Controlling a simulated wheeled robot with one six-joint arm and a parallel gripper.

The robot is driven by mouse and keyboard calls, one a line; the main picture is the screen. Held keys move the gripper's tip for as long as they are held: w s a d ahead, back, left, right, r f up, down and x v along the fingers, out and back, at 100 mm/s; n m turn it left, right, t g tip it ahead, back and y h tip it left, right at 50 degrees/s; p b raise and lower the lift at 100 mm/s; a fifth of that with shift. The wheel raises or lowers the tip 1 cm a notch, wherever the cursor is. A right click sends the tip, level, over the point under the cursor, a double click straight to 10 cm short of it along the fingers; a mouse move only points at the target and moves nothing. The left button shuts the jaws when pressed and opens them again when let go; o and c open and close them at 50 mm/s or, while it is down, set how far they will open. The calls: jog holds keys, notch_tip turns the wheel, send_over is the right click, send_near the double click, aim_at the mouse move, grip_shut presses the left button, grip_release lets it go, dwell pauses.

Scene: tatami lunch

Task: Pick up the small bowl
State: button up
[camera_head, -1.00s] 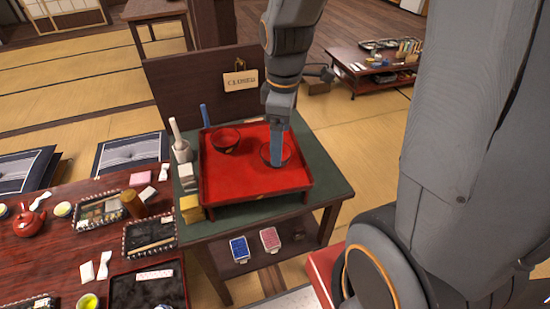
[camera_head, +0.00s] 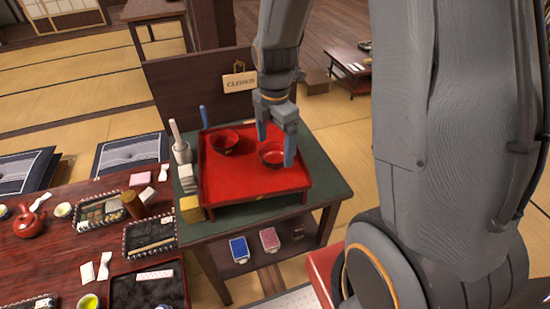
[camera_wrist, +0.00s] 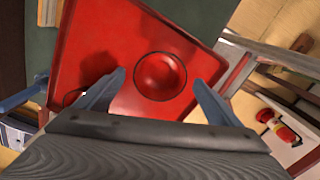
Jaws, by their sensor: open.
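Two red bowls with dark rims sit in a red tray (camera_head: 222,185). One bowl (camera_head: 272,155) is on the right side of the tray; the other bowl (camera_head: 225,140) is at the back left. They look close in size. My gripper (camera_head: 276,152) is open and empty, its fingers pointing down above the right bowl. In the wrist view this bowl (camera_wrist: 160,75) shows whole, ahead of and between the spread fingertips (camera_wrist: 158,80), touching neither as far as I can see. The other bowl (camera_wrist: 73,97) is mostly hidden behind the left finger.
The tray stands on a green-topped stand (camera_head: 332,192) with a dark back panel bearing a sign (camera_head: 239,81). A grey mortar-like cup (camera_head: 182,152) and small boxes (camera_head: 190,205) line its left edge. A low table (camera_head: 60,262) with dishes is at left.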

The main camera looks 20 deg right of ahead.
aim_at(275, 161)
jog(key=shift+f+p, duration=0.4)
jog(key=shift+f, duration=1.35)
jog(key=c, duration=1.2)
jog(key=shift+o, duration=0.2)
jog(key=shift+r, duration=0.1)
notch_tip(275, 161, up, 10)
jog(key=b, duration=0.2)
